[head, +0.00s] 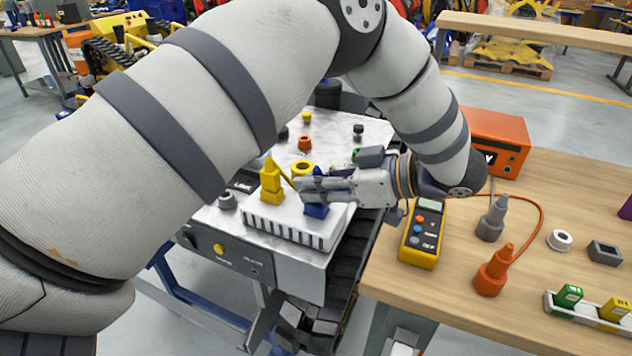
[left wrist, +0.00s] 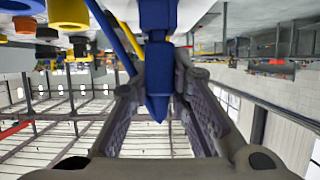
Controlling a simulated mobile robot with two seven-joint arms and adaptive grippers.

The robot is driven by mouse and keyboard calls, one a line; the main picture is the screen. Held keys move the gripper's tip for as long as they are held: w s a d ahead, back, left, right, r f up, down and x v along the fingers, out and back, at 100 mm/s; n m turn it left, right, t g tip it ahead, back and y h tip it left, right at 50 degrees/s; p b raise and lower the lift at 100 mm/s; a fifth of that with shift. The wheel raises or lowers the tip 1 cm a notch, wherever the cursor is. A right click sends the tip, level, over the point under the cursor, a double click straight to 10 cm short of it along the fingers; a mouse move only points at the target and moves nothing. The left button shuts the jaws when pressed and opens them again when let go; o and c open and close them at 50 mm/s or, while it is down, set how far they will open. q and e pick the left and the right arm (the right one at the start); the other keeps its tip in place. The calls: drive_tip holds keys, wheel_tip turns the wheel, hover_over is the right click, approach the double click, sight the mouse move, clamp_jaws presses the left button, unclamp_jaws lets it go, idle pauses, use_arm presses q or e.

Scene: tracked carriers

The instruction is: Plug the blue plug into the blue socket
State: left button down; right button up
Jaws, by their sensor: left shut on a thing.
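The blue plug (left wrist: 157,75) is between the fingers of my left gripper (head: 312,188), with its pointed end past the fingers in the left wrist view. My left gripper (left wrist: 158,112) is shut on it. In the head view a small blue tip shows above the fingers. A blue block (head: 317,211), seemingly the blue socket, shows directly below the gripper on the white base. The fingers hide the join, so I cannot tell whether plug and block are mated. A yellow plug (head: 270,177) stands upright on a yellow block to the left. My right gripper is out of view.
The white base (head: 285,232) sits on a metal-topped carrier (head: 240,262) with small knobs. A yellow ring (head: 302,168) lies behind the gripper. On the wooden bench (head: 455,290) are a yellow meter (head: 423,235), a grey plug (head: 491,220), an orange plug (head: 493,272) and an orange box (head: 497,135).

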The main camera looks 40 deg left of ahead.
use_arm(q)
drive_tip(key=shift+f, duration=0.35)
drive_tip(key=c, duration=1.4)
unclamp_jaws()
drive_tip(key=v, duration=1.2)
